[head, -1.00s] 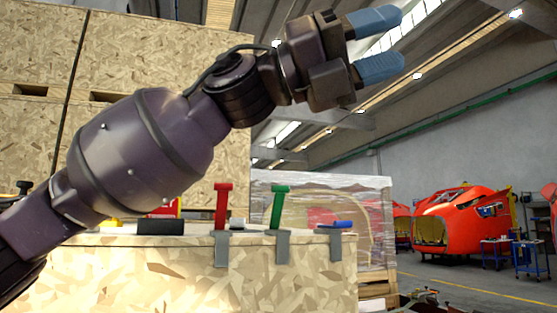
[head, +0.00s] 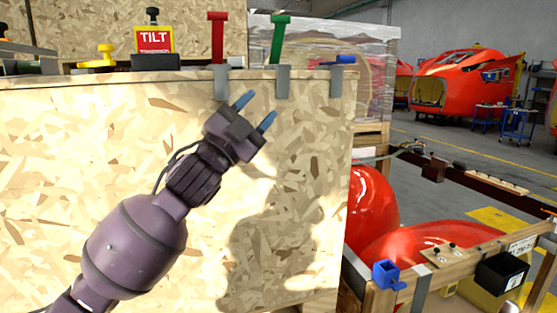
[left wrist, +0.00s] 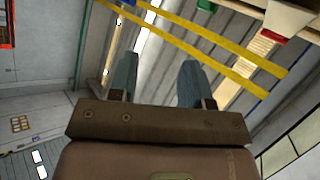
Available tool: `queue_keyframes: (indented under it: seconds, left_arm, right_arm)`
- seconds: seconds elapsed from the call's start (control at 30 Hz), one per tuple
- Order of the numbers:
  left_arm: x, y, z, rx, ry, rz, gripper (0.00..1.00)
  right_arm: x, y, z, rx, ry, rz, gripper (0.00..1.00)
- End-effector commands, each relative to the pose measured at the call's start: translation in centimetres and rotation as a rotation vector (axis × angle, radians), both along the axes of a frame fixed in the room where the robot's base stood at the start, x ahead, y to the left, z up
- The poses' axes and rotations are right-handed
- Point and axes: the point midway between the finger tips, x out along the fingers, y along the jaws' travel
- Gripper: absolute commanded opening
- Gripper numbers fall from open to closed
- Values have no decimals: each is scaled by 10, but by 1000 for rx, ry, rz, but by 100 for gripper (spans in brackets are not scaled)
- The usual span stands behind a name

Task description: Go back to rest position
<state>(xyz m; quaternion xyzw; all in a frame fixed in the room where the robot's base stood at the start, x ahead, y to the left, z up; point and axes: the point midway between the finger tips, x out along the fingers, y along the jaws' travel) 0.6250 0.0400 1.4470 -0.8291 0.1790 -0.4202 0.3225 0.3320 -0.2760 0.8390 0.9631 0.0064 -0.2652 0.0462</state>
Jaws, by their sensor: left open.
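My left gripper (head: 256,110) is in front of the upper part of the wooden crate (head: 90,150) in the head view. Its two blue-tipped fingers are apart, with nothing between them, and point up and to the right. In the left wrist view the same open fingers (left wrist: 157,82) show empty, with walls, beams and yellow strips beyond them. My right gripper is not in view.
A red tool (head: 218,40) and a green tool (head: 279,38) stand in grey holders at the crate's top edge. A wooden frame (head: 450,265) with a blue clamp (head: 388,275) and red nosecone parts (head: 430,240) is at lower right. Open floor lies beyond.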

Motion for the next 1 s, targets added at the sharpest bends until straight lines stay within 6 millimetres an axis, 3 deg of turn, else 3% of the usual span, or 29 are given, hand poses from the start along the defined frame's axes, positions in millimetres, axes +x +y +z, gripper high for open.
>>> queue_keyframes:
  seconds: [0.03,0.23,0.57,0.77,1.0]
  left_arm:
    - [6,10,-26,-25,69,14,44]
    - [17,48,-113,-113,293,69,44]
    - [1,102,-245,-236,594,160,44]
    - [-28,135,-327,-312,760,225,44]
    - [-86,176,-425,-398,948,327,44]
  right_arm:
    - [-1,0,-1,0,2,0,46]
    - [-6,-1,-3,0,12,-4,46]
    - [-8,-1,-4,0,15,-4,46]
    - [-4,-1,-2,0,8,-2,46]
    - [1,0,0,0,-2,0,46]
